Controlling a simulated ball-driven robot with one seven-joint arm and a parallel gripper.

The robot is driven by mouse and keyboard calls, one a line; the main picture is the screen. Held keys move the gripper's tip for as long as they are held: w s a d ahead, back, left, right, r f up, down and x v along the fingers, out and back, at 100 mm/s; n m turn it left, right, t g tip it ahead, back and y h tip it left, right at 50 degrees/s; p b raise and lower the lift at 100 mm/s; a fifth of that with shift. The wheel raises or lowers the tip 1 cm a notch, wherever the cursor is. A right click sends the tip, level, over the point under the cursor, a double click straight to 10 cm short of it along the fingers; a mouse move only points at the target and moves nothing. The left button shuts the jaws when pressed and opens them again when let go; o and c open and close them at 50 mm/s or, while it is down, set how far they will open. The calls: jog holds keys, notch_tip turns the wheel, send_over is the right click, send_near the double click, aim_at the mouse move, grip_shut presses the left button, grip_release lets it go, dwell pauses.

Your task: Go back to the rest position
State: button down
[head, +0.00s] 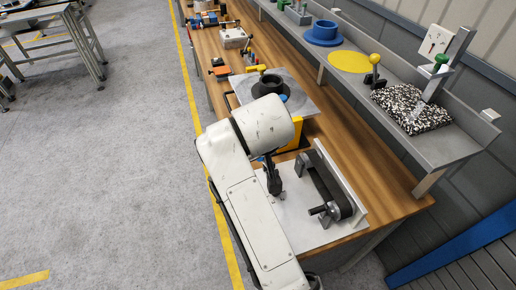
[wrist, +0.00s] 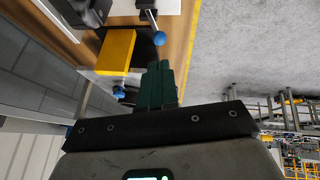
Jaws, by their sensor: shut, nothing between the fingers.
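My gripper (wrist: 160,70) shows in the wrist view as dark green fingers held together, with nothing between them. It points toward the bench edge, near a yellow block (wrist: 117,50) and a blue ball knob (wrist: 158,39), and looks apart from both. In the head view my white arm reaches up over the near part of the wooden bench (head: 385,205) and hides the gripper's fingertips.
A belt fixture (head: 328,187) on a pale plate stands right of my arm. A grey plate (head: 305,99) with a dark round part lies beyond. The shelf holds a yellow disc (head: 349,62), a blue ring (head: 323,33) and a speckled block (head: 410,108). The floor (head: 110,150) at left is clear.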

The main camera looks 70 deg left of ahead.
dwell(0.5)
jog(key=w+d+f+m, duration=0.3)
jog(key=w+d, duration=0.2)
jog(key=d, duration=0.4)
jog(key=w+d+f+m, duration=0.3)
jog(key=w+d, duration=0.2)
jog(key=d, duration=0.4)
jog(key=w+d+f+m+t+h, duration=0.1)
jog(key=d+f+m, duration=0.2)
jog(key=d, duration=0.8)
jog(key=w+d+f+m+t, duration=0.1)
jog(key=d+f+m, duration=0.15)
jog(key=d, duration=0.85)
jog(key=s+d+f+m+h, duration=0.1)
jog(key=s+d+m+h, duration=0.4)
jog(key=d, duration=0.8)
jog(key=s+d+f+m, duration=0.15)
jog(key=s+d, duration=0.45)
jog(key=d, duration=0.7)
jog(key=s+d+f+m+g+b, duration=0.1)
jog(key=s+f+g+b, duration=0.2)
jog(key=s+f, duration=0.7)
jog(key=f+b, duration=0.1)
jog(key=b, duration=0.1)
jog(key=shift+f+b, duration=0.15)
jog(key=shift+b, duration=0.15)
